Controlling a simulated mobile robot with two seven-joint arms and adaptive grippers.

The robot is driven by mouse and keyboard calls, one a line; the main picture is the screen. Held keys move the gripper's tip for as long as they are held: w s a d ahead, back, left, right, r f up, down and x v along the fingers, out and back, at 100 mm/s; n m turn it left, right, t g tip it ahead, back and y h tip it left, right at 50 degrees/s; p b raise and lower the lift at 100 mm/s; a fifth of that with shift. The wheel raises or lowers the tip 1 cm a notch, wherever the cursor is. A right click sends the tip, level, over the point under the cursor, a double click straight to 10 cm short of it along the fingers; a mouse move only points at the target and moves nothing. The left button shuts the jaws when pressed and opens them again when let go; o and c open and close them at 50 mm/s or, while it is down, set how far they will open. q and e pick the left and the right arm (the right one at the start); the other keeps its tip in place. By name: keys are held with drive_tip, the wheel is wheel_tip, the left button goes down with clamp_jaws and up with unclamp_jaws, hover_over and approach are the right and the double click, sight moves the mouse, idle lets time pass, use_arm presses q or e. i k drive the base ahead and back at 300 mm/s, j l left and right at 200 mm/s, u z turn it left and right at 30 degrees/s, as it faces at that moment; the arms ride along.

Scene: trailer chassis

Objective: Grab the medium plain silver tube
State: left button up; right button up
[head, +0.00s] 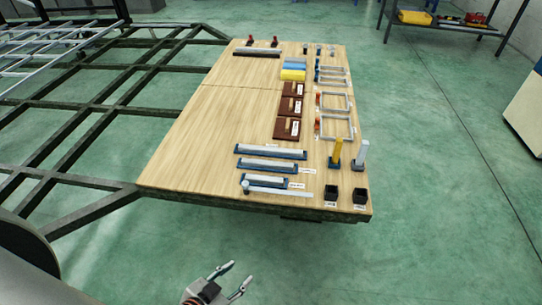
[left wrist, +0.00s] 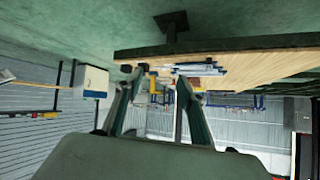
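Three silver tubes lie in blue holders near the front of the wooden board, graded in length. The middle one, the medium silver tube (head: 268,164), lies between the longer tube (head: 271,151) behind it and the shorter tube (head: 265,180) in front. My left gripper (head: 241,271) is open and empty, low in the head view, in front of the board's near edge and apart from the tubes. Its two spread fingers also show in the left wrist view (left wrist: 160,76), where the tubes are bunched near the board edge and hard to tell apart. My right gripper is not in view.
The wooden board (head: 215,130) lies on a dark chassis frame (head: 85,120). Black cups (head: 360,196), a yellow post (head: 336,152) and a silver post (head: 361,153) stand at its right front. Brown blocks (head: 287,128) sit behind the tubes. The board's left half is clear.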

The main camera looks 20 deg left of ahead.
sight(273, 165)
drive_tip(key=i+j+u, duration=0.15)
drive_tip(key=i, duration=0.55)
drive_tip(key=i+j+u, duration=0.15)
drive_tip(key=i, duration=0.55)
